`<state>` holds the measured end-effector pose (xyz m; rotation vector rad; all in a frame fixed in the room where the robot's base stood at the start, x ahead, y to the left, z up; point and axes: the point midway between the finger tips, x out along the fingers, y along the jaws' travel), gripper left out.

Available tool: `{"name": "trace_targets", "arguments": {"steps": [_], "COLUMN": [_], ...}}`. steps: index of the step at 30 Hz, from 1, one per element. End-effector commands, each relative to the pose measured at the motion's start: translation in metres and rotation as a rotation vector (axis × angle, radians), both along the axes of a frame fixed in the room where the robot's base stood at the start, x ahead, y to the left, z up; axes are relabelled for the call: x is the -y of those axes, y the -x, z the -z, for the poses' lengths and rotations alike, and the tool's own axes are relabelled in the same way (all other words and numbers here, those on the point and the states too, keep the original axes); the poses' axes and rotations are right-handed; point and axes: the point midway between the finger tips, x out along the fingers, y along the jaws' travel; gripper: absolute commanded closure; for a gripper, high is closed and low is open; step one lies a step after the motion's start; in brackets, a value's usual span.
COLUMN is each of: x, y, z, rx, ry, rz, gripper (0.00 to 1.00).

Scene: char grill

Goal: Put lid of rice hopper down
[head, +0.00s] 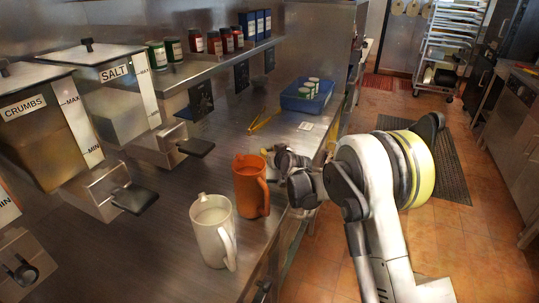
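No hopper labelled rice shows in the head view. The salt hopper (120,108) and the crumbs hopper (45,140) stand at the left, each with a flat lid on top. The salt lid (92,56) has a dark knob and lies flat. The crumbs lid (22,75) is partly cut off by the left edge. Another hopper (5,208) with an orange label is mostly out of frame at the far left. My gripper (280,158) is over the counter's right edge, close behind the orange jug. Its fingers are small and partly hidden, so its opening is unclear.
An orange jug (248,187) and a white jug (211,232) stand on the steel counter (165,240). Yellow tongs (262,121) and a blue bin (306,97) lie farther back. Spice jars (214,43) line the shelf. Tiled floor (480,230) is open to the right.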

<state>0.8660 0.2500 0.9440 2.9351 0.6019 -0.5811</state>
Motion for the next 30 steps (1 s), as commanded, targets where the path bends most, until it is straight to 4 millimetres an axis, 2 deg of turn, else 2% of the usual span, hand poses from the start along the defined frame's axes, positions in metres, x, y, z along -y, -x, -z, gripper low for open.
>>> {"name": "trace_targets", "arguments": {"steps": [8,9,10,21,25,30], "x": [0.000,0.000,0.000,0.000,0.008,0.022], "y": [0.000,0.000,0.000,0.000,0.017,0.051], "z": [0.003,0.002,0.001,-0.004,-0.012,-0.028], "rx": [0.000,0.000,0.000,0.000,0.000,0.000], "ry": [0.000,0.000,0.000,0.000,-0.001,0.000], "rz": [0.000,0.000,0.000,0.000,0.000,0.001], "gripper": [1.00,0.65,0.59,0.59,0.59,0.59]}}
